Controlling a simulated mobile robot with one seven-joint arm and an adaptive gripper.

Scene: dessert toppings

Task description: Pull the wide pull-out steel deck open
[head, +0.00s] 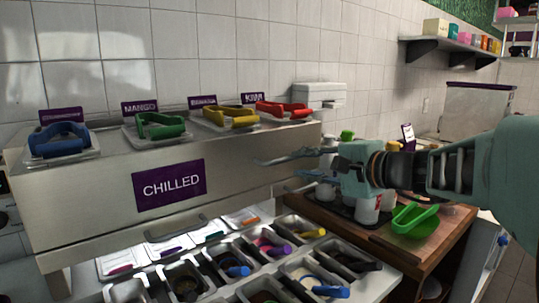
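A wide steel unit (85,205) with a purple "CHILLED" label fills the left. A grey bar handle (176,231) runs along its lower front edge, above the topping bins. I take this front to be the deck; no open gap shows along it. My gripper (265,168) reaches in from the right, with its fingers pointing left. The two fingers are apart and nothing shows between them. It is right of and higher than the handle, clear of it in the picture. I cannot tell its depth from the steel front.
Blue, green, yellow and red tongs (230,116) lie on the unit's top. Topping bins (185,279) with coloured scoop handles sit below the handle. A wooden counter (440,247) with cups and a green scoop (414,222) stands at right, under my arm.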

